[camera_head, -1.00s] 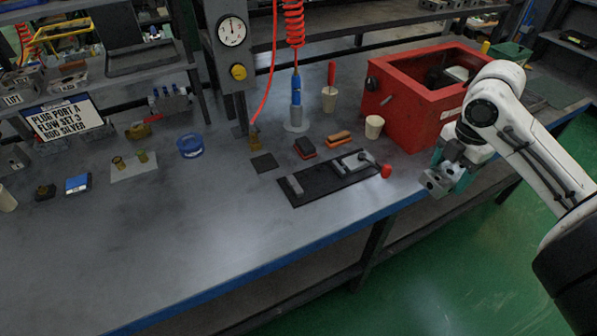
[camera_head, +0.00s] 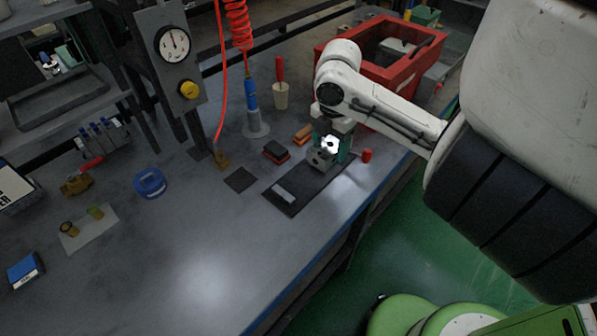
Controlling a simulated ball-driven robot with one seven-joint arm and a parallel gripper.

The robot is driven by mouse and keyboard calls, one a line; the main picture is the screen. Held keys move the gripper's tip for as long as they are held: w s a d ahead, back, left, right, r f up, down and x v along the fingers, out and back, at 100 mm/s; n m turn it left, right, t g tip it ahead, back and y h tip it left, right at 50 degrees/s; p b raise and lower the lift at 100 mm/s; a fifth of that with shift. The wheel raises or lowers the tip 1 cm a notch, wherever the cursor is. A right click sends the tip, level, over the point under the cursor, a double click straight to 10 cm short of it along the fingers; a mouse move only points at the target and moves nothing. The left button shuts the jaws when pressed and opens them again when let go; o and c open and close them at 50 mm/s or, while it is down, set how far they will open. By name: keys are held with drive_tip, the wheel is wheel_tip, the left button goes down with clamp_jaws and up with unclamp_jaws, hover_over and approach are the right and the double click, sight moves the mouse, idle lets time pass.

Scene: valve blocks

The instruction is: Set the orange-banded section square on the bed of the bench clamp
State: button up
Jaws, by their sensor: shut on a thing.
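My gripper (camera_head: 329,153) is shut on a grey metal block, the section (camera_head: 318,159). No orange band can be made out on it at this size. The bench clamp (camera_head: 283,211) is a dark flat plate on the bench with a light grey jaw bar (camera_head: 285,194) at its near left end and a red handle knob (camera_head: 367,156) at its right. My gripper holds the section over the right part of the clamp. The gripper and section hide the clamp's sliding part. I cannot tell whether the section touches the bed.
A black-and-red block (camera_head: 277,151) and an orange-brown item (camera_head: 303,134) lie just behind the clamp. A blue air tool (camera_head: 252,100) stands behind them. A red box (camera_head: 400,83) stands behind my arm.

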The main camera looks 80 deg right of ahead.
hover_over(301, 183)
wheel_tip(301, 183, down, 6)
drive_tip(key=shift+s+d+f+p, duration=0.1)
drive_tip(key=shift+s+f+p, duration=0.05)
drive_tip(key=shift+p, duration=0.2)
drive_tip(key=shift+f, duration=1.8)
drive_tip(key=shift+f, duration=0.15)
drive_tip(key=o, duration=1.4)
wheel_tip(301, 183, up, 12)
drive_tip(key=shift+r, duration=0.2)
drive_tip(key=shift+w, duration=0.2)
